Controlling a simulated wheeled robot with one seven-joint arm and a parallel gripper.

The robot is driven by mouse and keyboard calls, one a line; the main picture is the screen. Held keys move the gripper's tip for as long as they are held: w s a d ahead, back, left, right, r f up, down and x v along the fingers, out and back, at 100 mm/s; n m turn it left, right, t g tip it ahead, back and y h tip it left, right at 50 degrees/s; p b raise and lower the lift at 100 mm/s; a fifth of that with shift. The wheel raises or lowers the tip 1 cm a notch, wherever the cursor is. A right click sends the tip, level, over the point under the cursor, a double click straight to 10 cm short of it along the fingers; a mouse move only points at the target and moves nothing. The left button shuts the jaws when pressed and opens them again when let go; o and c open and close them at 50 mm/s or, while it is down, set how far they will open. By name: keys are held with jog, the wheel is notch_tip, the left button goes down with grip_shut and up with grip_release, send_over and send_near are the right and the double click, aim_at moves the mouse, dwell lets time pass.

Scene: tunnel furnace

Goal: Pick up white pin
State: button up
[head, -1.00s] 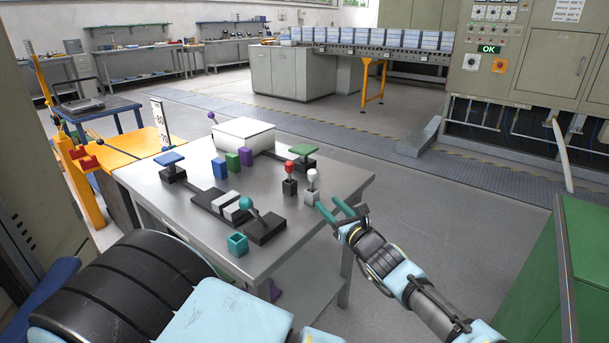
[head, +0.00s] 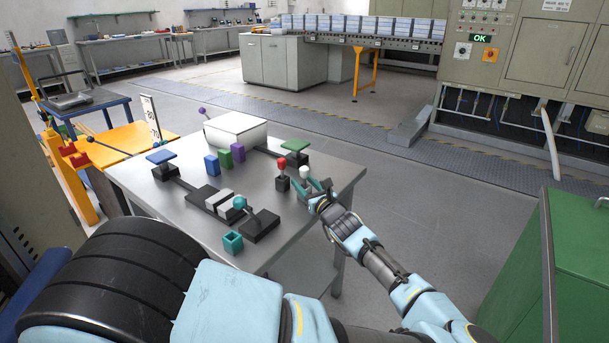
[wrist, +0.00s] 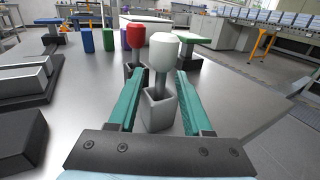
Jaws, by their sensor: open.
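The white pin (wrist: 163,55) has a rounded white head on a grey stem and stands upright in a light grey square holder (wrist: 159,110) on the metal table. In the head view the pin's white head (head: 304,173) shows just beyond my fingers. My gripper (wrist: 157,98) is open, with one teal finger on each side of the holder and the pin's lower stem. The white head rises above the fingertips. I cannot tell whether the fingers touch the holder. In the head view my gripper (head: 314,188) is at the table's right edge.
A red pin (wrist: 136,36) in a dark holder stands close behind, to the left. Blue (head: 211,164), green and purple blocks stand farther left. The table right of the gripper is clear.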

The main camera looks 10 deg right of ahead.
grip_shut()
dwell(0.3)
dwell(0.3)
